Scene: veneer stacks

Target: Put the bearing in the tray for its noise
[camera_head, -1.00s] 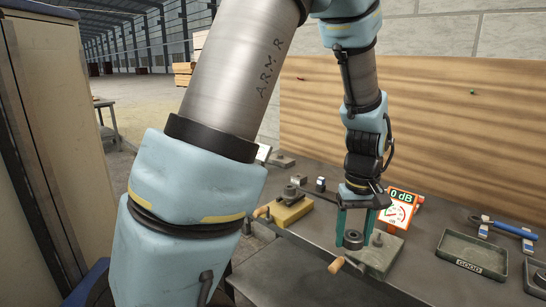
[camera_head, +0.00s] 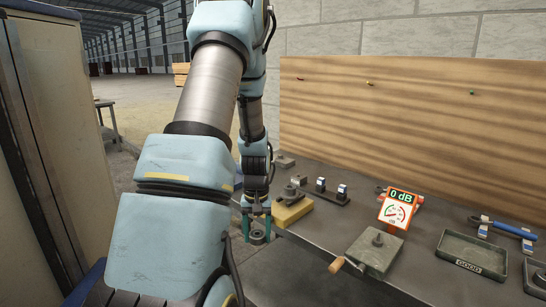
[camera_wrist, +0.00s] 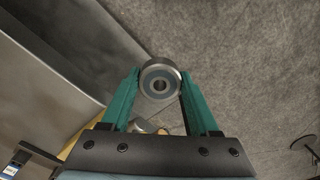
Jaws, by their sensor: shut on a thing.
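My gripper (camera_head: 257,226) is shut on the bearing (camera_head: 257,238), a small dark ring with a hole in its middle. In the wrist view the bearing (camera_wrist: 160,82) sits between the tips of the two green fingers. In the head view it hangs left of the bench's front edge, low beside the yellow block. The tray marked GOOD (camera_head: 476,250) lies empty on the bench at the right. A second tray (camera_head: 537,278) is cut off by the right edge, so its label is hidden. The noise meter (camera_head: 399,208) reads 0 dB.
A grey test stand (camera_head: 375,252) with a post and a wooden-handled crank stands in front of the meter. A yellow block fixture (camera_head: 291,213) is near my gripper. A blue-handled tool (camera_head: 505,229) lies behind the GOOD tray. A wooden board (camera_head: 420,140) backs the bench.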

